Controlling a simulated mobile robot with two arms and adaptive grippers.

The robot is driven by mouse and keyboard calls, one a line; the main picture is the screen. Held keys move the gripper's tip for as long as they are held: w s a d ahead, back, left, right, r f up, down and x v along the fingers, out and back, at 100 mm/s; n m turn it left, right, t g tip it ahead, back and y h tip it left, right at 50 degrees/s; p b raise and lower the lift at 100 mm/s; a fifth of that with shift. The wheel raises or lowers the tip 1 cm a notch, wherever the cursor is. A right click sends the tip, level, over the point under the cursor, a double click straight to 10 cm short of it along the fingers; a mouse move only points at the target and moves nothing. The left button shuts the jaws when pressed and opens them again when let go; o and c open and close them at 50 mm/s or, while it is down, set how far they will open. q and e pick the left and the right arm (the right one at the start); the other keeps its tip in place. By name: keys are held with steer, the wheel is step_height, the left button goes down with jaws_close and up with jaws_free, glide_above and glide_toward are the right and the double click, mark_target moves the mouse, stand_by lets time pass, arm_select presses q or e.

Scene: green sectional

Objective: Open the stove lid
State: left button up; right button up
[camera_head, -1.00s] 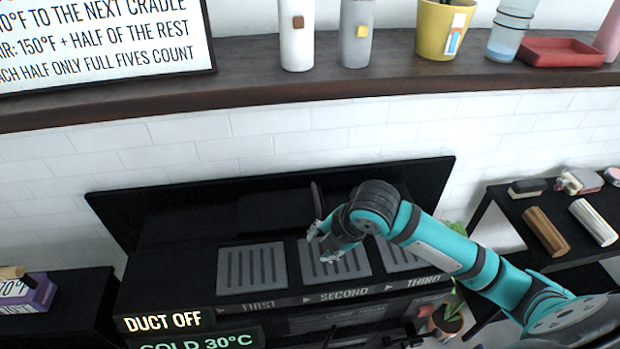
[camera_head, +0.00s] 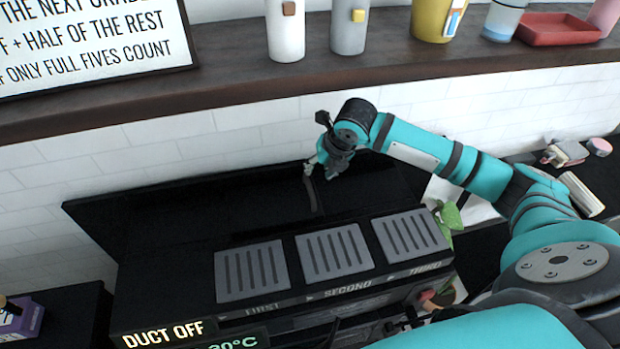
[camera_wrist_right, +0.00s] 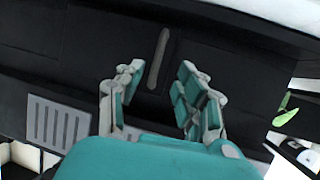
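The stove (camera_head: 200,285) is black, with three grey slotted plates in a row, all uncovered. Its black lid (camera_head: 150,215) shows as a wide dark panel behind the plates, raised and leaning toward the wall; its exact angle is hard to tell. A thin upright handle (camera_head: 312,197) runs along the lid's middle. My right gripper (camera_head: 318,170) is over the lid near the handle's upper end. In the right wrist view its fingers (camera_wrist_right: 160,95) are spread apart, with the handle (camera_wrist_right: 158,58) ahead between them and nothing gripped. My left gripper is out of view.
A dark shelf (camera_head: 230,87) with cups, a yellow pot (camera_head: 432,20) and a red tray (camera_head: 557,29) runs above the stove. A sign (camera_head: 90,50) stands at its left. A plant (camera_head: 447,215) is right of the stove, and a black side shelf stands farther right.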

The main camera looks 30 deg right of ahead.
mark_target(309, 182)
steer(key=x, duration=0.8)
steer(key=shift+w+f, duration=0.1)
steer(key=shift+f, duration=0.3)
jaws_close()
